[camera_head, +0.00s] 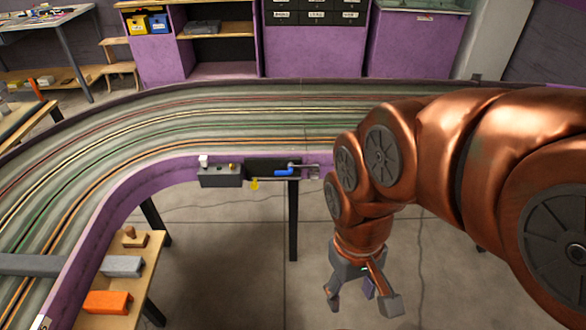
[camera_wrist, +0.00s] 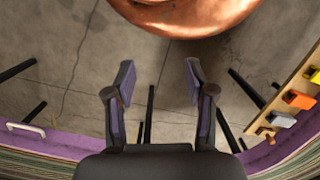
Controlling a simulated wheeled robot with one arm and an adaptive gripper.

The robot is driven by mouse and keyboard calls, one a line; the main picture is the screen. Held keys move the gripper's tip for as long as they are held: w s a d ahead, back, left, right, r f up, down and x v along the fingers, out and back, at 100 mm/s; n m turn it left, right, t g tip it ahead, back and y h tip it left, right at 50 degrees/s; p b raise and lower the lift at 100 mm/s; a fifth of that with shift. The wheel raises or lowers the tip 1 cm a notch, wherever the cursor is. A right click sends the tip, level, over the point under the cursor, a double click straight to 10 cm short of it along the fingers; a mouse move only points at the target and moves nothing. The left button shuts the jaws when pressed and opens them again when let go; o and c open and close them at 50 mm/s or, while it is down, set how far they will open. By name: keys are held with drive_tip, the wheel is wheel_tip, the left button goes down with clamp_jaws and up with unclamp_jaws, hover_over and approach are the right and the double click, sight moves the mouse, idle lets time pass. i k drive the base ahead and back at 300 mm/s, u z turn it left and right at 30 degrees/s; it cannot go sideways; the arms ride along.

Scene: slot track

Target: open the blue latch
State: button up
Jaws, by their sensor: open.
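The blue latch (camera_head: 285,171) is a small blue handle on a metal bar. It is mounted on a dark plate (camera_head: 262,167) on the purple side wall of the slot track. My gripper (camera_head: 363,296) hangs below and to the right of the latch, apart from it, over the bare floor. In the wrist view my gripper (camera_wrist: 160,84) has its two fingers spread wide with nothing between them. The latch does not show clearly in the wrist view. Whether the latch is open or shut, I cannot tell.
A grey box (camera_head: 220,177) and a yellow tag (camera_head: 254,184) sit left of the latch. A wooden side table (camera_head: 133,284) with orange and grey blocks stands at lower left. Track legs (camera_head: 293,222) reach the floor. The floor in front is mostly clear.

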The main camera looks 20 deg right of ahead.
sight(291, 166)
drive_tip(key=u, duration=0.55)
drive_tip(key=k, duration=1.25)
drive_tip(key=u, duration=0.9)
drive_tip(key=i, duration=1.25)
drive_tip(key=z, duration=0.85)
drive_tip(key=i, duration=0.4)
drive_tip(key=z, duration=0.4)
